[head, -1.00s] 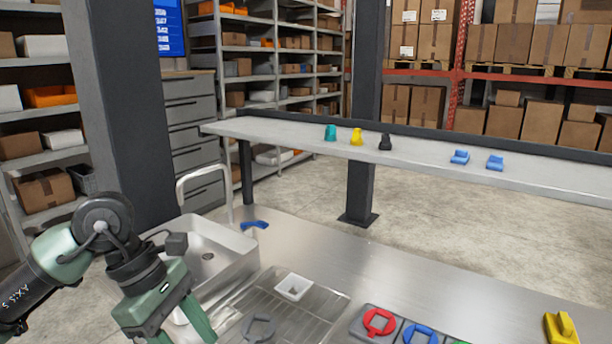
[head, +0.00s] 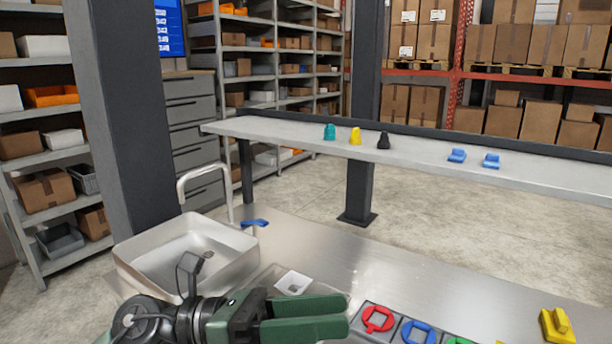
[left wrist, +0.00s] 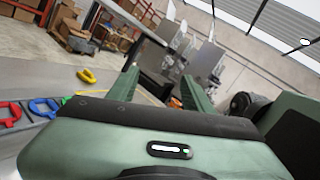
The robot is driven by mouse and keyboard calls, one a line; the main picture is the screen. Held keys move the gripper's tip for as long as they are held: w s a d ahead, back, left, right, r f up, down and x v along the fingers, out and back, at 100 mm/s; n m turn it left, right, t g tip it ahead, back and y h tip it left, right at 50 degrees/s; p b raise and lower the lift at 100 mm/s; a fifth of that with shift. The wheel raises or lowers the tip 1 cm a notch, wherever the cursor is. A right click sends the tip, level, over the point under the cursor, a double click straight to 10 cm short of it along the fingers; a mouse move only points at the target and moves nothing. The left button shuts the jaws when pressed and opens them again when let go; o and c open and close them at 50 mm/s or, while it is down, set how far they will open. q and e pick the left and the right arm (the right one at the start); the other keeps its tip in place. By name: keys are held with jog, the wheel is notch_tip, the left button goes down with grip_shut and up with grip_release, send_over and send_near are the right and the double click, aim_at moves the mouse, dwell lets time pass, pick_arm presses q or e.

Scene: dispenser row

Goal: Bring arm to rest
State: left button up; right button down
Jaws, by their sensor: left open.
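My left gripper (head: 330,318) is open and empty at the bottom of the head view, above the counter's front part. Its two green fingers point right and are spread apart. They also show in the left wrist view (left wrist: 157,95) with nothing between them. My left arm lies low across the bottom of the head view and hides part of the counter and the drain rack. My right gripper does not show.
Red (head: 376,319) and blue (head: 418,334) rings sit right of the gripper. A yellow object (head: 557,326) is at far right. A raised shelf (head: 420,152) holds several small objects.

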pick_arm(q)
jog(key=w+a+n+t+y, duration=0.3)
jog(key=w+a+n+t, duration=0.2)
jog(key=n+t, duration=0.65)
jog(key=w+a+n+t+y, duration=0.4)
jog(key=n+t, duration=0.5)
jog(key=n, duration=0.6)
jog(key=a+f+n+g+y, duration=0.2)
jog(key=a+f+n+y, duration=0.4)
jog(key=f+n, duration=0.3)
jog(key=a+f+n+g+y, duration=0.3)
jog(key=a+f+n+y, duration=0.35)
jog(key=f, duration=0.55)
jog(key=s+a+f+n+g, duration=0.1)
jog(key=s+f+n+g, duration=0.2)
jog(key=s+f+g, duration=0.55)
jog(key=s+f+n+g, duration=0.3)
jog(key=s+f, duration=0.7)
jog(key=s, duration=0.5)
notch_tip(320, 180, down, 25)
jog(key=s+g, duration=0.1)
jog(key=s+a+f+g, duration=0.1)
jog(key=s+a+f, duration=0.2)
jog(key=s+f, duration=1.3)
jog(key=shift+s+f, duration=0.35)
jog(key=shift+f, duration=0.1)
